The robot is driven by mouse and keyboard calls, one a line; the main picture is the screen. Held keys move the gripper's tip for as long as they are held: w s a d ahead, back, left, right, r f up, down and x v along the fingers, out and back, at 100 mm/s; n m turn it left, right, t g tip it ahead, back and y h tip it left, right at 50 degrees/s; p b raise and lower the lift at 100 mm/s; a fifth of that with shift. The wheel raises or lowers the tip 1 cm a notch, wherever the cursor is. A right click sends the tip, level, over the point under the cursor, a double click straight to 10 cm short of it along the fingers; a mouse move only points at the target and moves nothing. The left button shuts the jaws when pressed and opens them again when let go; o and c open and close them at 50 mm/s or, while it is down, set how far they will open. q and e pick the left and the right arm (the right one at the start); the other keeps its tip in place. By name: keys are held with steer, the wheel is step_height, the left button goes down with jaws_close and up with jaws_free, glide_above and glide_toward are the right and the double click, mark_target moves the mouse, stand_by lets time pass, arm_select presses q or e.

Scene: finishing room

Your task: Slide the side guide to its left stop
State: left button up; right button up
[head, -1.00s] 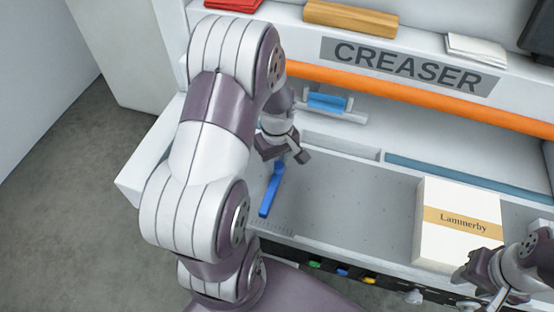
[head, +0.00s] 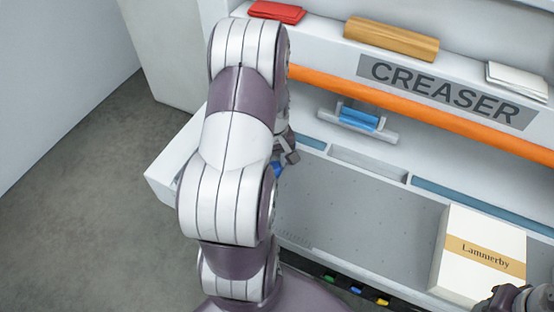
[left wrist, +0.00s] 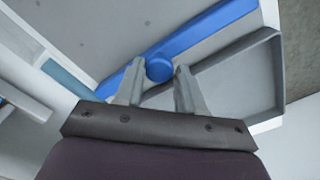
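The side guide is a blue bar with a round knob. In the head view only a small bit of the guide (head: 278,170) shows; my left arm hides the rest. In the left wrist view the guide (left wrist: 205,32) runs diagonally, and its knob (left wrist: 159,68) sits between my left fingertips. My right gripper (head: 508,300) shows only in part at the lower right corner.
The grey creaser bed (head: 350,215) is clear to the right of the guide, up to a white box (head: 480,255) labelled Lammerby. An orange bar (head: 420,110) crosses above the bed. A grey-walled frame (left wrist: 278,70) lies beside the guide in the wrist view.

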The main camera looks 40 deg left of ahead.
arm_select(q)
steer(key=shift+o, duration=1.2)
steer(key=shift+s, duration=0.2)
steer(key=shift+r, duration=0.1)
steer(key=shift+w+r, duration=0.15)
steer(key=shift+r, duration=0.15)
step_height(320, 180, up, 12)
steer(key=b, duration=0.1)
steer(key=shift+s, duration=0.2)
steer(key=shift+w, duration=0.1)
